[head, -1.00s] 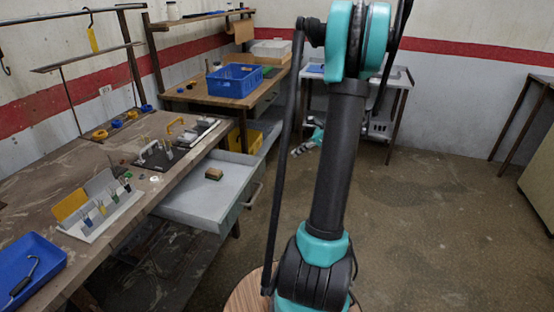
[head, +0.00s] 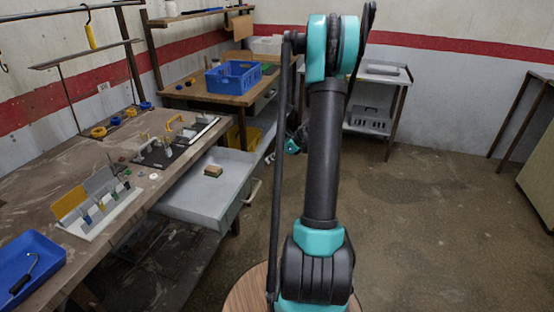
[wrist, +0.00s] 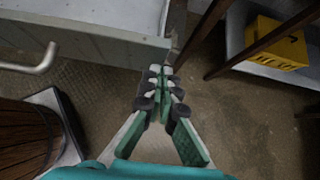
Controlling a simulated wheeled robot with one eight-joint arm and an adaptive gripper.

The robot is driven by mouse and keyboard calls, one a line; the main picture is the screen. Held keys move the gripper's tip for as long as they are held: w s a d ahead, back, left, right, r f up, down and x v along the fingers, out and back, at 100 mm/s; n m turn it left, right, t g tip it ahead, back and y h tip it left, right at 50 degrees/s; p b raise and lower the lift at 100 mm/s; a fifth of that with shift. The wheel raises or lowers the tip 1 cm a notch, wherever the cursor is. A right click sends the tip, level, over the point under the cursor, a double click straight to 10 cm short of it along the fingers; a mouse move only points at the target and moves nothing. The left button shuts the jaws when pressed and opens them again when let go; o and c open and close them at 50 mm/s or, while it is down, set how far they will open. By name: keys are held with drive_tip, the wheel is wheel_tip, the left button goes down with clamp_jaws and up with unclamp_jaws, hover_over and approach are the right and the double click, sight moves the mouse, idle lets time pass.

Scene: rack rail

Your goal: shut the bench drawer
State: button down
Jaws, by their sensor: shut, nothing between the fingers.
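The bench drawer (head: 180,206) is a grey metal tray pulled out from under the wooden bench (head: 98,165). It holds a small brown block (head: 213,171). Its handle (head: 252,192) is on the right-hand front. In the wrist view the drawer front (wrist: 115,46) crosses the top left, with the handle (wrist: 38,62) at the left edge. My gripper (wrist: 158,72) is shut and empty, beyond the drawer front's right end, with a small visible gap. In the head view my arm largely hides the gripper; only part of it shows behind the arm.
On the bench lie a blue tray (head: 28,268), a card holder (head: 98,205) and a black board with tools. A second bench carries a blue crate (head: 233,76). A yellow bin (wrist: 275,44) sits on a low shelf. Floor right of my arm is clear.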

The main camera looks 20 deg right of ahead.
sight(219, 148)
drive_tip(key=shift+w+a, duration=0.1)
drive_tip(key=shift+a, duration=0.05)
drive_tip(key=w+a, duration=0.4)
drive_tip(key=a, duration=0.2)
drive_tip(key=w+a, duration=0.5)
drive_tip(key=a, duration=0.1)
drive_tip(key=w+a, duration=0.4)
drive_tip(key=a, duration=0.3)
drive_tip(key=shift+w, duration=0.4)
drive_tip(key=shift+w+a, duration=0.25)
drive_tip(key=shift+a, duration=0.1)
drive_tip(key=shift+r, duration=0.1)
